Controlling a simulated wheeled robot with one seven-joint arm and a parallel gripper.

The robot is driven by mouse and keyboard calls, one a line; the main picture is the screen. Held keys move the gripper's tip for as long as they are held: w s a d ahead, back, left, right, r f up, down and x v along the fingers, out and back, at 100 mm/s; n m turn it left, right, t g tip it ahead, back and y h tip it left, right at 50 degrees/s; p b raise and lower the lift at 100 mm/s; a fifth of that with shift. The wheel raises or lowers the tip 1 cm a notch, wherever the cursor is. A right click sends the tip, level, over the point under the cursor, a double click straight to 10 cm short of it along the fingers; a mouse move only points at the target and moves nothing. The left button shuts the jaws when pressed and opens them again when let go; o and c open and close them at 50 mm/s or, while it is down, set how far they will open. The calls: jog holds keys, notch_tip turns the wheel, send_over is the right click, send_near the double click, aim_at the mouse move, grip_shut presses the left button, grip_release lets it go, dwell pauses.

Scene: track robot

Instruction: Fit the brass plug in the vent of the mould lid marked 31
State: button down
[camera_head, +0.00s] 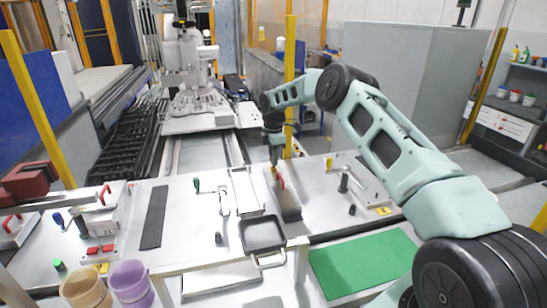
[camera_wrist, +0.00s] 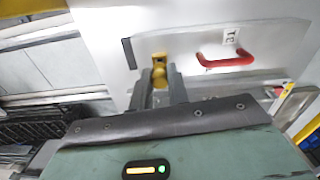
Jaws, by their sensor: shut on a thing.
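The brass plug (camera_wrist: 159,77) is a small yellow piece between the two grey fingers of my gripper (camera_wrist: 159,84) in the wrist view. My gripper is shut on it. The mould lid (camera_wrist: 275,55) is a pale plate just beyond the fingers, with a red handle (camera_wrist: 226,60) and a tag reading 31 (camera_wrist: 231,37), tilted in the picture. The plug is close to the lid's left part; I cannot tell whether they touch. The vent is not clearly visible, perhaps hidden behind the plug. In the head view my gripper (camera_head: 274,158) points down over the bench, its fingers too small to read.
A black square pan (camera_head: 263,235) stands on the bench in front of the gripper area. A green mat (camera_head: 362,263) lies at the front right. A tan bucket (camera_head: 85,290) and a purple bucket (camera_head: 130,284) stand at the front left. A yellow post (camera_head: 291,80) rises close behind my arm.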

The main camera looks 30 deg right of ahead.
jog(key=shift+f+b, duration=0.55)
jog(key=shift+f, duration=0.35)
dwell(0.8)
jog(key=c, duration=1.3)
grip_release()
jog(key=shift+r, duration=0.1)
